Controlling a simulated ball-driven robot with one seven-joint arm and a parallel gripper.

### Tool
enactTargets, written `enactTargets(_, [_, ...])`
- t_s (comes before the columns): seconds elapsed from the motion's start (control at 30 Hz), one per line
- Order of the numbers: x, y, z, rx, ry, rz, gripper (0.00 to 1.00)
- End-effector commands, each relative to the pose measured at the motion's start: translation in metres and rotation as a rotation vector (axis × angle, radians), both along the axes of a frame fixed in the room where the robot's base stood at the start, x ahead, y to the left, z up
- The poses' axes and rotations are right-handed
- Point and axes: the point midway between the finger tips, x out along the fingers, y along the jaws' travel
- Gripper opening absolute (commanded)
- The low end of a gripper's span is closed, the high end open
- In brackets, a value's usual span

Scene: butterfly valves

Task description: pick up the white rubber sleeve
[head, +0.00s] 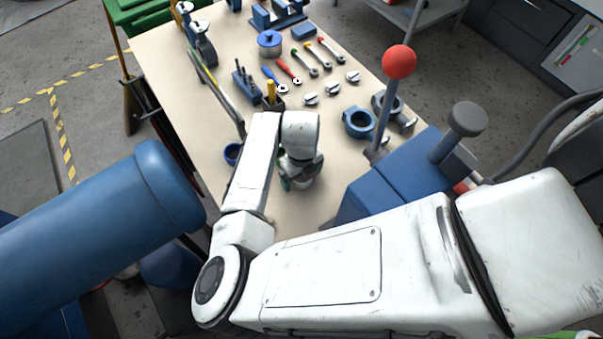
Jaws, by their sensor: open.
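My arm reaches over the cream workbench (215,45), and my gripper (292,182) points down near the bench's front part. The gripper is small in the picture and partly covered by my own wrist; it is open. I cannot make out a white rubber sleeve; part of the bench is hidden behind my arm. To the right of my gripper stand a blue valve body (360,123) and a darker ring-shaped body (377,101). Silver discs (332,88) lie behind them.
A blue block (412,160) with a red-knobbed lever (399,62) stands to the right. A large blue cylinder (90,230) fills the left foreground.

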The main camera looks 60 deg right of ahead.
Motion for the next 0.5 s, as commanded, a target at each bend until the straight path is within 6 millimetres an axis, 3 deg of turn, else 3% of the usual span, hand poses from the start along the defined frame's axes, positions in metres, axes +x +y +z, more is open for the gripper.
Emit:
enactTargets(0.2, [0.0001,0.0001,-0.0005,0.000,0.000,0.000,0.92])
enactTargets(0.5, [0.0002,-0.0001,-0.0002,0.000,0.000,0.000,0.63])
